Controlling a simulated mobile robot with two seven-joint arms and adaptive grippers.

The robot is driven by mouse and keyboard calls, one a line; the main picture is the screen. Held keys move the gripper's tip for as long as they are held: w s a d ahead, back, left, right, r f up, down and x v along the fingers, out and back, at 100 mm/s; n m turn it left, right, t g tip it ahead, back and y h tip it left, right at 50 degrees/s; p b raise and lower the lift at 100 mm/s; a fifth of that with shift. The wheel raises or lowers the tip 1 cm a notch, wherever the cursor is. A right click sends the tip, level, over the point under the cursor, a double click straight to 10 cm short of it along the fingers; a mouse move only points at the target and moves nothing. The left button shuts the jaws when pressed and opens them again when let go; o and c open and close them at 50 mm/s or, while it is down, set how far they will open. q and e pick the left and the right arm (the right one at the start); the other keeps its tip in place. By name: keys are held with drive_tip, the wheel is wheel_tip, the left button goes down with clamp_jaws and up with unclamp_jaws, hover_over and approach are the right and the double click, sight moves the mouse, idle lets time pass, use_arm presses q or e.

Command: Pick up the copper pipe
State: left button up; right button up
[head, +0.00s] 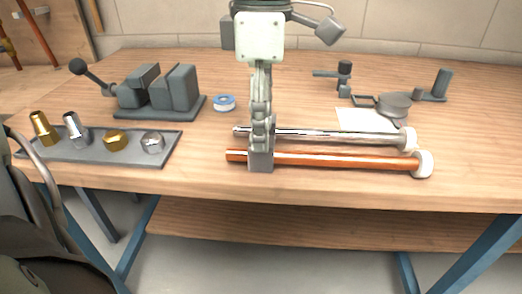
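The copper pipe (340,160) lies along the bench, roughly left to right, with a white round end piece (423,164) at its right end. My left gripper (260,158) points down over the left part of the pipe. Its near finger stands in front of the pipe and hides a short stretch of it. The far finger is hidden, so I cannot tell whether the fingers are open or shut on the pipe. A silver pipe (340,135) lies just behind the copper one, also passing by the gripper. My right gripper is not in view.
A grey tray (90,153) with brass and chrome fittings lies at left. Behind it stand a grey vise (160,88) and a blue-white tape roll (224,103). Dark tools (394,104) and a white sheet (358,119) lie at back right. The bench's front edge is close.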

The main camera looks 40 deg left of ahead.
use_arm(q)
wheel_tip(320, 180, down, 3)
drive_tip(key=shift+r, duration=0.1)
drive_tip(key=shift+a, duration=0.1)
drive_tip(key=shift+c, duration=0.5)
clamp_jaws()
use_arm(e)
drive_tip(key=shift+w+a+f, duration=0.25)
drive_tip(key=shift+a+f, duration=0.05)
